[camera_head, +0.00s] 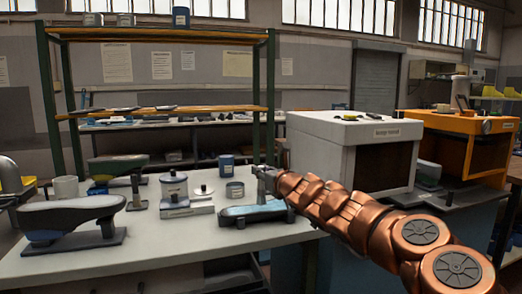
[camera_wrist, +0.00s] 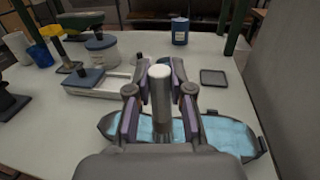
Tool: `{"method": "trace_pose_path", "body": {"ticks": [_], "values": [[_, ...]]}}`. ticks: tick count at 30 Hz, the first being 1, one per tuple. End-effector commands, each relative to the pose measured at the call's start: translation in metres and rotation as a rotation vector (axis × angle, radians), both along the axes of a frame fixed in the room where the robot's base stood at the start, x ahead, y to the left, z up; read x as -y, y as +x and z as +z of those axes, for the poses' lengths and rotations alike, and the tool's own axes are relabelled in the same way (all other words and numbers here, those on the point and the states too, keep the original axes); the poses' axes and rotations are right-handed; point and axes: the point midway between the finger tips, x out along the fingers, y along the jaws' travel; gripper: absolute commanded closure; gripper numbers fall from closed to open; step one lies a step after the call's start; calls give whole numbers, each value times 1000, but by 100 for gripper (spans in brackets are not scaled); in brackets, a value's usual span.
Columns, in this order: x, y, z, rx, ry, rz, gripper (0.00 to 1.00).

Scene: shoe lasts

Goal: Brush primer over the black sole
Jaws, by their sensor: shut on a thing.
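A shoe last with a black sole (camera_head: 72,206) facing up and blue sides stands on a dark stand at the left front of the table in the head view. My gripper (camera_head: 264,172) is at the table's right side, well away from it. In the wrist view my gripper (camera_wrist: 160,105) is shut on an upright brush handle (camera_wrist: 160,74) with a pale rounded top.
A last with a green sole (camera_head: 118,162) stands behind the black one, near a white mug (camera_head: 65,188). Grey-lidded containers (camera_head: 174,186) and a blue tin (camera_head: 226,163) fill the table's middle. A white machine (camera_head: 345,150) stands right.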

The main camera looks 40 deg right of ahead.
Motion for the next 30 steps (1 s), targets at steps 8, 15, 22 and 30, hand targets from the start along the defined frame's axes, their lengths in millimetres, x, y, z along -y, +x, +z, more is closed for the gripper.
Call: {"method": "trace_pose_path", "body": {"ticks": [8,15,22,30], "values": [[-1,1,27,0,0,2,100],[-2,2,47,0,2,4,100],[-3,2,58,-1,0,6,100],[-3,2,56,-1,0,5,100]]}}
